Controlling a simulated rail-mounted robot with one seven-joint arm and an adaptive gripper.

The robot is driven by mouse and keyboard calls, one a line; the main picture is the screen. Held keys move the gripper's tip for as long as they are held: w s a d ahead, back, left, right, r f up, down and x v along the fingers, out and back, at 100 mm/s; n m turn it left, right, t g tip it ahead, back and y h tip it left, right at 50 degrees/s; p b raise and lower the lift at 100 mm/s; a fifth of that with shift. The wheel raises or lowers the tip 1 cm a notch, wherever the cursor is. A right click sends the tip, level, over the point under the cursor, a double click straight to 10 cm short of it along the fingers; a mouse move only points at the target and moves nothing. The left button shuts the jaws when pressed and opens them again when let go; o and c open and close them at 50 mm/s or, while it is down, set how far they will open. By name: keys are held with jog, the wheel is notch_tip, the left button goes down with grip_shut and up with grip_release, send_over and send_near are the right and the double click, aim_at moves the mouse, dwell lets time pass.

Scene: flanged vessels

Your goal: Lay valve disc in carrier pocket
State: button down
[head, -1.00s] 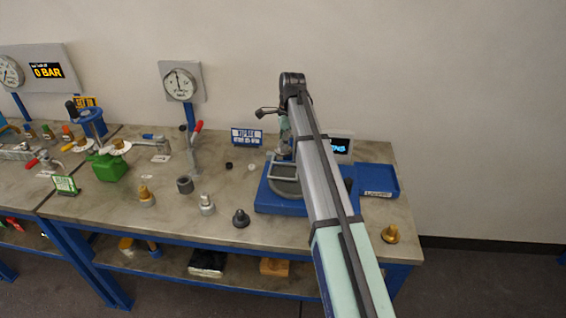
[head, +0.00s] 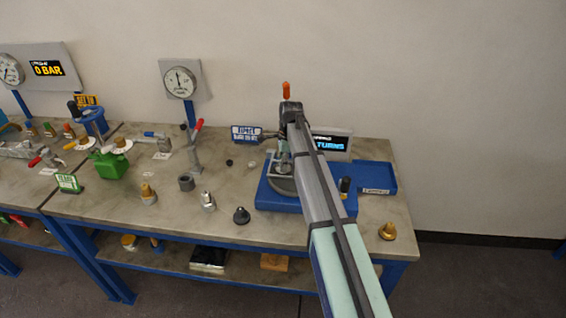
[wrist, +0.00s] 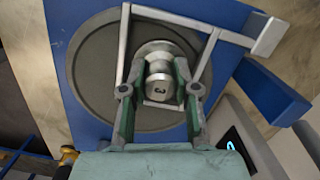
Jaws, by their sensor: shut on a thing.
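The valve disc, a silver stepped round piece (wrist: 158,52), is between the green-padded fingers of my gripper (wrist: 160,82) in the wrist view. My gripper is shut on it. Around it in the picture is a thin metal frame (wrist: 203,62), which looks like the carrier, lying over a dark grey round plate (wrist: 88,75). The disc appears within the frame's outline, but I cannot tell whether it touches the pocket. In the head view my gripper (head: 282,155) is low over the blue fixture (head: 275,202), partly hidden by my arm.
A blue tray (head: 376,176) and a turns display (head: 330,143) stand right of and behind the fixture. A brass piece (head: 388,231) is at the bench's right corner. A dark knob-shaped part (head: 241,215) and a silver fitting (head: 208,201) stand left of the fixture.

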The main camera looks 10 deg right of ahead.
jog(key=shift+f, duration=0.2)
jog(key=c, duration=0.9)
grip_release()
jog(key=shift+o, duration=0.2)
jog(key=shift+r, duration=0.1)
notch_tip(320, 180, up, 12)
jog(key=d+b, duration=0.1)
jog(key=b, duration=0.2)
jog(key=shift+d, duration=0.2)
